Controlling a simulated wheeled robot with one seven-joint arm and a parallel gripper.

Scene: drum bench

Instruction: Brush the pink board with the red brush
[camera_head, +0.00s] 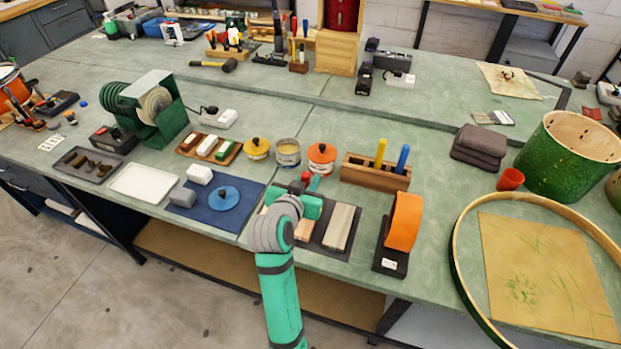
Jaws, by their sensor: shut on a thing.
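My gripper (313,186) is over a dark mat (326,247) near the front edge of the bench. A small red part (305,177) shows at its fingers, which fits the red brush; the rest of it is hidden by my gripper and arm. On the mat lie a pale wood board (341,226) and, left of it, a pinkish-tan board (304,230), partly covered by my arm. I cannot tell whether the brush touches a board.
An orange curved piece on a black stand (402,222) is right of the mat. A blue mat (233,218) with a round blue lid lies to the left. Behind are several pots (288,152) and a wooden block with yellow and blue handles (375,175).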

